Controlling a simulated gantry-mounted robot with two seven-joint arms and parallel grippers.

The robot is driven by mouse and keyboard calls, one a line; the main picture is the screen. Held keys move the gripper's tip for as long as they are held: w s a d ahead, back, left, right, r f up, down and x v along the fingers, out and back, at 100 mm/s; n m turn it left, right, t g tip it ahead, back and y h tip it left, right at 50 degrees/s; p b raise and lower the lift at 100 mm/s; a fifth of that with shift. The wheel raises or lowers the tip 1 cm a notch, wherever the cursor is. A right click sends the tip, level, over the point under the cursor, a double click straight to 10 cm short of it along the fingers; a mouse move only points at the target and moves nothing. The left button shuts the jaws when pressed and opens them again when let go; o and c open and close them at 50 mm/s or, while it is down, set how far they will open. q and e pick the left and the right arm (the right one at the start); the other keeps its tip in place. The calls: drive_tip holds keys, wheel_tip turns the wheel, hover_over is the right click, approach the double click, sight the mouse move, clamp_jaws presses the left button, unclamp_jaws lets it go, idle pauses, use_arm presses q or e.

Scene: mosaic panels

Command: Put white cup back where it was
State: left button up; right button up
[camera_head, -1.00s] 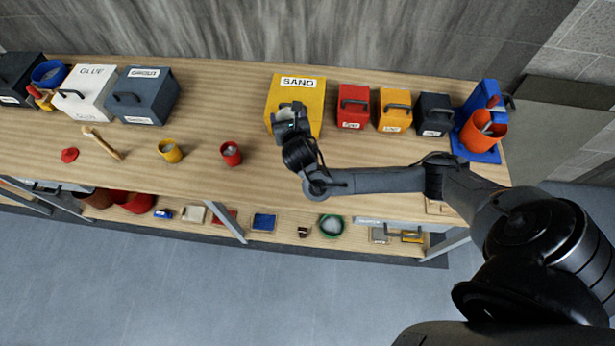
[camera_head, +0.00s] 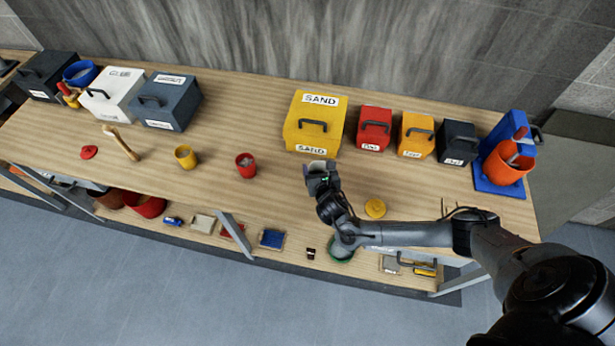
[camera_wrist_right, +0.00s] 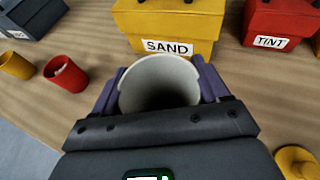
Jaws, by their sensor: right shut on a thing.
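The white cup (camera_wrist_right: 160,82) is between the two purple fingers of my right gripper (camera_wrist_right: 160,92) in the right wrist view, with its open rim showing. The right gripper is shut on it. In the head view my right gripper (camera_head: 318,172) is over the workbench, in front of the yellow SAND box (camera_head: 303,131), and it hides the cup there. The yellow cup (camera_head: 185,157) and the red cup (camera_head: 246,165) stand on the bench to its left. My left gripper is not in view.
Red (camera_head: 373,128), orange (camera_head: 414,134) and dark (camera_head: 456,143) boxes stand right of the SAND box. A round yellow lid-like thing (camera_head: 375,208) lies near my right arm. A wooden-handled tool (camera_head: 121,142) lies left. Bare wood (camera_head: 270,140) shows between the grey and SAND boxes.

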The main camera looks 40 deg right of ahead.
drive_tip(key=w+f, duration=0.1)
drive_tip(key=w+a+f, duration=0.1)
drive_tip(key=f, duration=0.1)
drive_tip(key=w+f, duration=0.1)
drive_tip(key=f, duration=0.1)
drive_tip(key=shift+w+a+f+b, duration=0.1)
drive_tip(key=shift+a+f+b, duration=0.15)
drive_tip(key=shift+a+b, duration=0.15)
drive_tip(key=shift+f, duration=0.4)
drive_tip(key=shift+f, duration=0.1)
drive_tip(key=o, duration=1.1)
